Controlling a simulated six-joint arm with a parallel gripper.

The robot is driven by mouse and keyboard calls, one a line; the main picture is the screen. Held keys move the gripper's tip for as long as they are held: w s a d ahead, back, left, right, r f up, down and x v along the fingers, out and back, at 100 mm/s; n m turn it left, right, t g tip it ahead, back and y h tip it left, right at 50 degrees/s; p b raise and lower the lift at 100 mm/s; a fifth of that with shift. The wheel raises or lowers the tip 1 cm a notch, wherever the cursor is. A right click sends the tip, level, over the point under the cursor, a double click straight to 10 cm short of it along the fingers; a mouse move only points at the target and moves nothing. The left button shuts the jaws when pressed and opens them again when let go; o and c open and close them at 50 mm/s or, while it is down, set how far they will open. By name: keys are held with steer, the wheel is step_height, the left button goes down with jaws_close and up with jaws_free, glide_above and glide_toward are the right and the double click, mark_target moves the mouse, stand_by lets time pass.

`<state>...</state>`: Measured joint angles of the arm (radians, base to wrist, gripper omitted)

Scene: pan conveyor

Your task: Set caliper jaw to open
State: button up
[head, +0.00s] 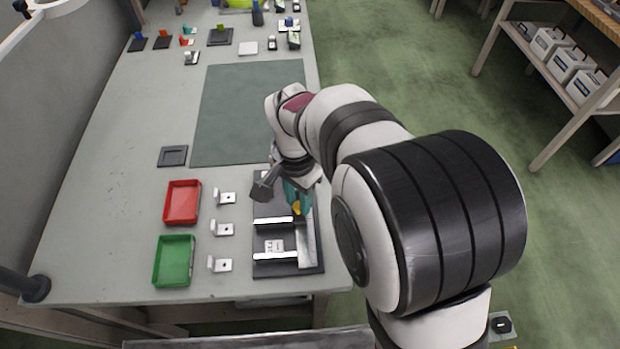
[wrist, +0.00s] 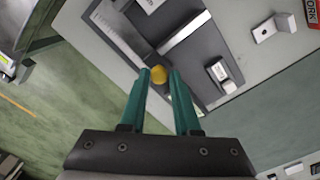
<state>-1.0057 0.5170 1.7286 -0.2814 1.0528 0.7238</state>
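The caliper is a dark base plate (head: 314,266) at the right front of the table, with a pale rail (head: 306,244) and two pale jaw bars. The far jaw bar (head: 278,222) and near jaw bar (head: 275,257) stand apart with a gap between them. A yellow knob (head: 297,207) sits by the rail's far end; it also shows in the wrist view (wrist: 159,75). My gripper (wrist: 160,73) has its teal fingers apart, with the knob showing between the fingertips. I cannot tell whether the fingers touch it. My arm partly hides this area in the head view.
A red tray (head: 182,202) and a green tray (head: 173,261) stand left of the caliper. Several small metal brackets (head: 222,229) lie between trays and caliper. A dark green mat (head: 245,110) lies clear behind. Small fixtures (head: 219,37) stand at the far end.

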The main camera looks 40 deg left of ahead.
steer(key=o, duration=0.4)
steer(key=shift+a, duration=0.1)
steer(key=shift+o, duration=0.2)
step_height(320, 180, up, 16)
steer(key=shift+f, duration=0.1)
steer(key=w+d+m, duration=0.2)
steer(key=w+d, duration=0.1)
steer(key=d, duration=1)
steer(key=s+d+f+m+y, duration=0.1)
steer(key=s+d+f, duration=0.2)
steer(key=s+d, duration=0.3)
steer(key=s+d+f+m, duration=0.2)
steer(key=s+d+f, duration=0.2)
steer(key=d, duration=0.8)
steer(key=shift+s+d+m+y, duration=0.3)
steer(key=shift+s+y, duration=0.1)
steer(key=shift+s, duration=0.7)
